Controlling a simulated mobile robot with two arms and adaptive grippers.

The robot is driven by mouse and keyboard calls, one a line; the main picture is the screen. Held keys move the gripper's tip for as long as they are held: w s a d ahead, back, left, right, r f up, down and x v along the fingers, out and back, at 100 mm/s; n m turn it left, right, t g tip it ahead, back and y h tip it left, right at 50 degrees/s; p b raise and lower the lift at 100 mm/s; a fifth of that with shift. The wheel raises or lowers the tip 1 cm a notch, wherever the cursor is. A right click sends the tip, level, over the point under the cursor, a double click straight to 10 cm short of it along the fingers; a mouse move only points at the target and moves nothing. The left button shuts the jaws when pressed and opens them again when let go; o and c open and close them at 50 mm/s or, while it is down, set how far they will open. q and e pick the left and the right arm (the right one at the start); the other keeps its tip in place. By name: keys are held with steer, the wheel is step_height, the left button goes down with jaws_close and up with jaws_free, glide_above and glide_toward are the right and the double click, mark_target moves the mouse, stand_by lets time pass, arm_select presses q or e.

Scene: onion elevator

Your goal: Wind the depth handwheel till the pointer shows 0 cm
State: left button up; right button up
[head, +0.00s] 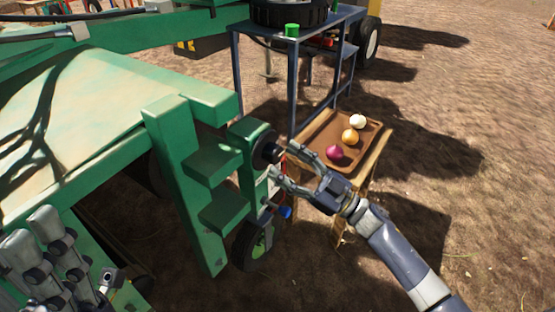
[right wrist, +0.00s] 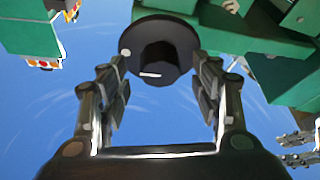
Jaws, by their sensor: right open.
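The handwheel is a black disc (head: 265,147) on the green post at the machine's near right corner. In the right wrist view the black wheel (right wrist: 182,62) faces me, with a raised hub, a short white line and a pale dot near its rim. My right gripper (head: 281,161) is open and close in front of the wheel. Its fingers lie below and to both sides of the hub in the wrist view; I cannot tell if they touch. My left gripper (head: 34,232) is at the lower left, away from the wheel. No pointer or scale is readable.
A wooden stand with a brown tray (head: 316,139) holding a red, a yellow and a white onion stands just right of the wheel. A blue metal frame (head: 236,75) stands behind. Green step-like brackets (head: 213,160) jut beside the wheel. Open dirt ground lies at right.

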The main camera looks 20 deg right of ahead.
mark_target(279, 158)
steer(key=shift+x, duration=1.5)
steer(key=shift+c, duration=0.6)
steer(key=c, duration=1)
steer(key=shift+o, duration=0.2)
steer(key=shift+n+g, duration=0.3)
steer(key=shift+n, duration=0.1)
